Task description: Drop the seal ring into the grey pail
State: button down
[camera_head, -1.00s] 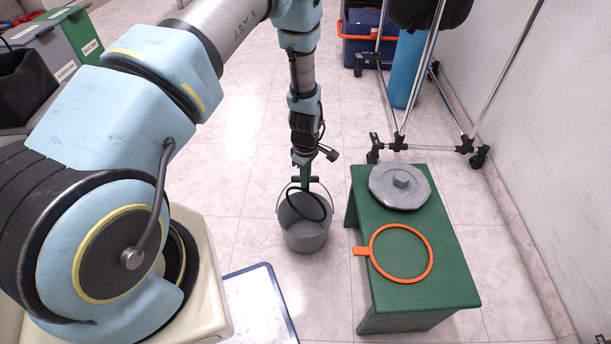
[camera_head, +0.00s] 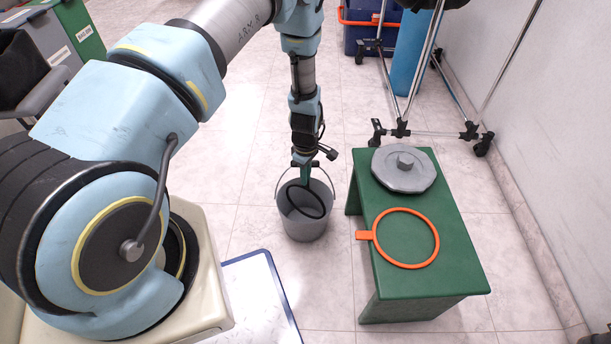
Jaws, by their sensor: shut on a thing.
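My gripper (camera_head: 305,168) points down over the grey pail (camera_head: 306,230) on the tiled floor. It is shut on a black ring, the seal ring (camera_head: 323,203), by what looks like a green tab at the ring's top. The ring hangs tilted at the pail's mouth. Its lower part shows against the pail's inside; whether it touches the wall I cannot tell. The pail stands upright with its thin wire handle raised around the gripper. The fingertips are small and partly hidden.
A green bench (camera_head: 425,290) stands right of the pail, carrying an orange ring (camera_head: 436,246) with a tab and a grey lid (camera_head: 404,179). A wheeled metal stand (camera_head: 400,128) is behind it. A blue-edged white board (camera_head: 252,300) lies on the floor in front.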

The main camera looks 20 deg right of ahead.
jog(key=shift+s+a+f, duration=0.2)
jog(key=shift+f, duration=0.1)
jog(key=c, duration=1.3)
grip_release()
jog(key=shift+c, duration=0.2)
jog(key=o, duration=0.5)
jog(key=shift+w, duration=0.1)
jog(key=shift+c, duration=0.2)
jog(key=shift+r, duration=0.1)
jog(key=shift+d+r+p, duration=0.1)
jog(key=shift+r+p, duration=2.2)
jog(key=shift+r, duration=0.75)
